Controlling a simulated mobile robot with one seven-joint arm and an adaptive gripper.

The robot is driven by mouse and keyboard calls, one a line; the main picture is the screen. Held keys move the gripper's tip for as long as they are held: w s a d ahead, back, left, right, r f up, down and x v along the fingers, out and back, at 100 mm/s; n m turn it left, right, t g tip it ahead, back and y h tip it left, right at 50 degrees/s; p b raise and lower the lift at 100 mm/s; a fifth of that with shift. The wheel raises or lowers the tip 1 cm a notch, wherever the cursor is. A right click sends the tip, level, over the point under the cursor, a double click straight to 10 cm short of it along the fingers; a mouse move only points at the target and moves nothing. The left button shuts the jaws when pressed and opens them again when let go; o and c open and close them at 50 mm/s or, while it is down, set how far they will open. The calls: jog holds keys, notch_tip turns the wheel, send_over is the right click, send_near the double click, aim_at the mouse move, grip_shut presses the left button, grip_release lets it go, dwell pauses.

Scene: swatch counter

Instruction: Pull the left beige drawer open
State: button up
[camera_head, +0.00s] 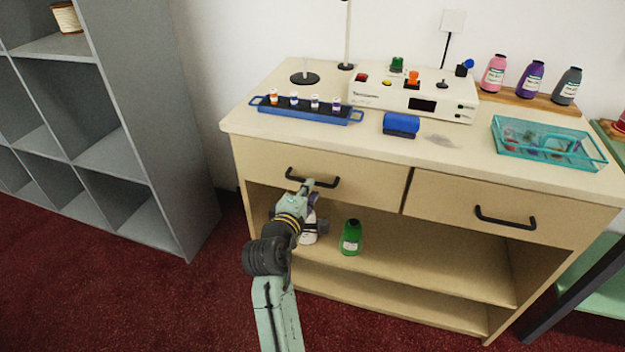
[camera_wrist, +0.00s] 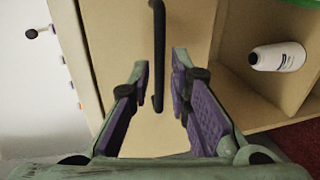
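The left beige drawer (camera_head: 350,182) sits flush in the front of the beige counter, with a black bar handle (camera_head: 312,177). In the head view my gripper (camera_head: 306,186) is just in front of this handle. In the wrist view the handle (camera_wrist: 158,50) runs lengthwise down the picture, and its lower end lies between the two fingers of my gripper (camera_wrist: 159,82). The fingers are spread apart, with gaps visible on both sides of the handle. The drawer face (camera_wrist: 190,30) fills the middle of the wrist view.
The right drawer (camera_head: 450,205) is shut. A green bottle (camera_head: 351,238) stands on the shelf below, and a white bottle (camera_wrist: 278,56) shows there in the wrist view. A blue rack (camera_head: 300,111) with vials is on the counter top. A grey shelf unit (camera_head: 150,130) stands left.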

jog(key=shift+p+x, duration=0.3)
jog(key=shift+x, duration=1.95)
jog(key=shift+r, duration=0.1)
jog(key=shift+c, duration=0.2)
jog(key=shift+a, duration=0.1)
grip_shut()
